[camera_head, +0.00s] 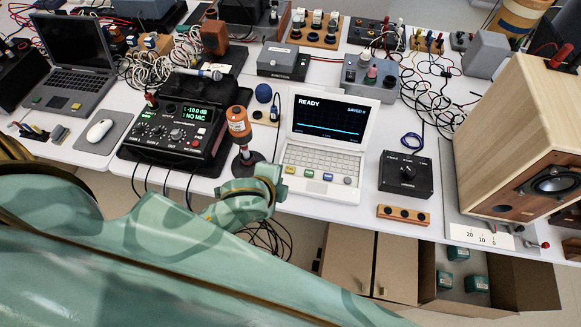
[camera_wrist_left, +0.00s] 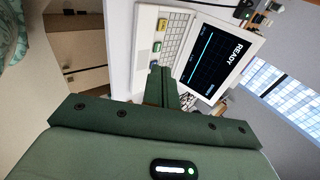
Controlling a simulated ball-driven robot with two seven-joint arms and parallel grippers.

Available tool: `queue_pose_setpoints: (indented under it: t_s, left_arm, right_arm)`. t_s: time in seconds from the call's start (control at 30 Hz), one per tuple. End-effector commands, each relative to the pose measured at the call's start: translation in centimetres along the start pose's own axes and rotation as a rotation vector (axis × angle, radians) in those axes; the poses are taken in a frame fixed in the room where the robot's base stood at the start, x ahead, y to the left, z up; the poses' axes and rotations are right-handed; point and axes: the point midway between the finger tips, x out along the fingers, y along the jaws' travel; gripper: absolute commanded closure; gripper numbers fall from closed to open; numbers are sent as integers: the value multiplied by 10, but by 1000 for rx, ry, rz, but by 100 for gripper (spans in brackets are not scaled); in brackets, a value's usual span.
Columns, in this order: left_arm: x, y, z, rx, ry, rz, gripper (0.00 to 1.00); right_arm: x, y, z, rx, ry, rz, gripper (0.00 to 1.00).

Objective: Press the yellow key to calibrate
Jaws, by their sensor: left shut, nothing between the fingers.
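A white laptop (camera_head: 322,165) stands open on the table, its screen reading READY and SAVED 0. Along its front edge are a green key (camera_head: 290,170), a yellow key (camera_head: 308,173) and a blue key (camera_head: 327,177). My left gripper (camera_head: 274,178) is beside the laptop's front left corner, shut and empty. I cannot tell any contact with a key. My right gripper is not in view.
An orange-topped microphone (camera_head: 238,124) on a dark stand and a black mixer (camera_head: 175,133) are left of the laptop. A black knob box (camera_head: 405,174) and a wooden speaker (camera_head: 515,125) stand to its right. Cables hang below the table's front edge. An open carton (camera_head: 440,298) is underneath.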

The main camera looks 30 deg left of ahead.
Motion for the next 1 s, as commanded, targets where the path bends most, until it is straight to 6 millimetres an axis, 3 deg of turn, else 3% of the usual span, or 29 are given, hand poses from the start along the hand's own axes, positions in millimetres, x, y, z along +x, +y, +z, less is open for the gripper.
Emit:
queue_pose_setpoints:
  t_s: [0.03,0.1,0.2,0.33,0.47,0.6,0.8,1.0]
  left_arm:
    - [-4,-18,-18,152,45,-35,100]
    - [-5,-34,-46,429,112,-80,100]
    - [3,-42,-76,848,183,-140,100]
    - [26,-44,-91,1380,223,-202,100]
    - [59,-48,-74,1881,213,-230,100]
    - [92,-61,-34,2303,177,-212,100]
    - [112,-77,5,2583,143,-175,100]
    - [116,-82,16,2654,136,-162,100]
  right_arm:
    - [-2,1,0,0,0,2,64]
    - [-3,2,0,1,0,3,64]
    - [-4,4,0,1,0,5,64]
    - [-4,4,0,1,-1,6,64]
    - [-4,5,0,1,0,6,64]
    - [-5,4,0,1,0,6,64]
    - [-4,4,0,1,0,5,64]
    - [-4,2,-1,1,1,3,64]
